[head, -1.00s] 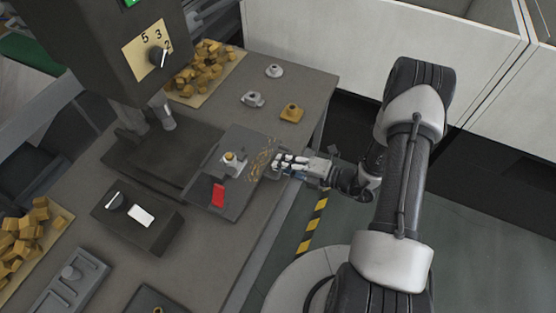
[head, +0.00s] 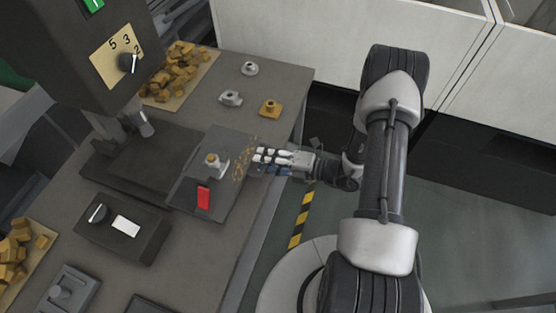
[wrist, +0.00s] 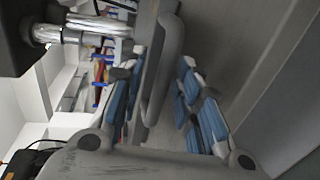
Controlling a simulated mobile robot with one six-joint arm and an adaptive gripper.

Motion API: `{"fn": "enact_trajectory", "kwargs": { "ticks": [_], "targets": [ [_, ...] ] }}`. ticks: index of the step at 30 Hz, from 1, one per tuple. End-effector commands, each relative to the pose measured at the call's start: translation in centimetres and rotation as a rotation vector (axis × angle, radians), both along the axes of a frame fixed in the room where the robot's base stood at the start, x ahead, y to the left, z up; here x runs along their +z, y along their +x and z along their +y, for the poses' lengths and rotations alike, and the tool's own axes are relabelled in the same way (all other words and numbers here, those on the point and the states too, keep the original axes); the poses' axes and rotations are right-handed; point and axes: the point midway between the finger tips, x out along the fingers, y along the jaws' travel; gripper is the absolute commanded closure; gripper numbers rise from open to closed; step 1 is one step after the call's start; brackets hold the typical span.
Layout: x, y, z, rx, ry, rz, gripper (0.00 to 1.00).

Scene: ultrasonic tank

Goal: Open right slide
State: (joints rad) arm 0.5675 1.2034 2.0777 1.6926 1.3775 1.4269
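A dark flat slide plate (head: 226,199) lies at the front of the press on the grey bench. It carries a red block (head: 204,197) and a small grey fixture with a yellowish top (head: 212,163). My gripper (head: 259,160) is at the plate's right edge, reaching in from the right. In the wrist view, my blue-padded fingers (wrist: 163,103) are spread apart. A grey rounded bar (wrist: 167,65), apparently a handle, runs between them. I see a gap to the bar; firm contact is not visible. The bar's link to the plate is hidden.
A black control box (head: 123,240) with a knob and white switch stands left of the plate. Small grey and yellow parts (head: 269,108) sit at the back right of the bench. A heap of yellow blocks (head: 177,72) lies behind.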

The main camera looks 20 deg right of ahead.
Motion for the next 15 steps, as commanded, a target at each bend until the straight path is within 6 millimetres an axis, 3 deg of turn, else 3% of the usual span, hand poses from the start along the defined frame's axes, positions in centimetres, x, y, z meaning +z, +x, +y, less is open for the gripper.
{"fn": "enact_trajectory", "kwargs": {
  "ticks": [15],
  "targets": [
    [2.1, -5.8, -7.6, -0.005, -0.002, -0.003, 0.69]
  ]
}}
